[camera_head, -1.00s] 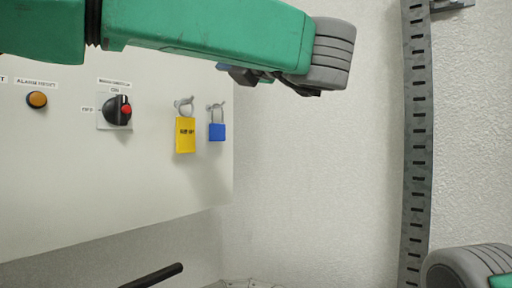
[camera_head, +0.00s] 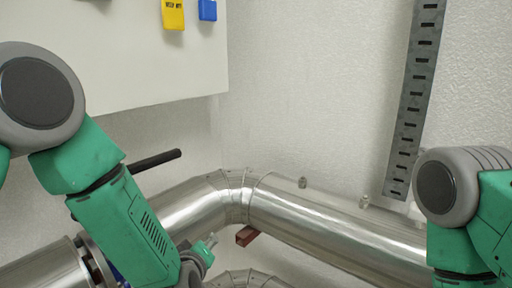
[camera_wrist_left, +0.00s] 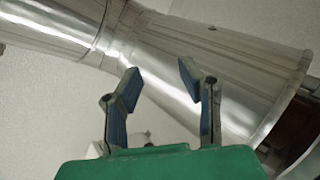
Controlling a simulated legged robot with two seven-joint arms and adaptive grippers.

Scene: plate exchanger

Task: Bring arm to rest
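My left arm (camera_head: 120,200) comes in from the left of the head view, bent at a grey joint, with its green forearm pointing down. In the left wrist view my left gripper (camera_wrist_left: 157,85) has its two blue-padded fingers apart with nothing between them. A shiny metal pipe (camera_wrist_left: 165,65) shows behind the fingers; I cannot tell how far off it is. My right arm (camera_head: 450,190) shows at the right edge with a grey joint and green links. The right gripper is out of view.
A shiny elbowed pipe (camera_head: 330,222) crosses the lower head view. A black handle (camera_head: 155,160) sticks out above it, and a dark red block (camera_head: 246,235) lies below the elbow. A white panel (camera_head: 110,60) with a yellow tag (camera_head: 173,13) and a blue padlock (camera_head: 207,10) is upper left.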

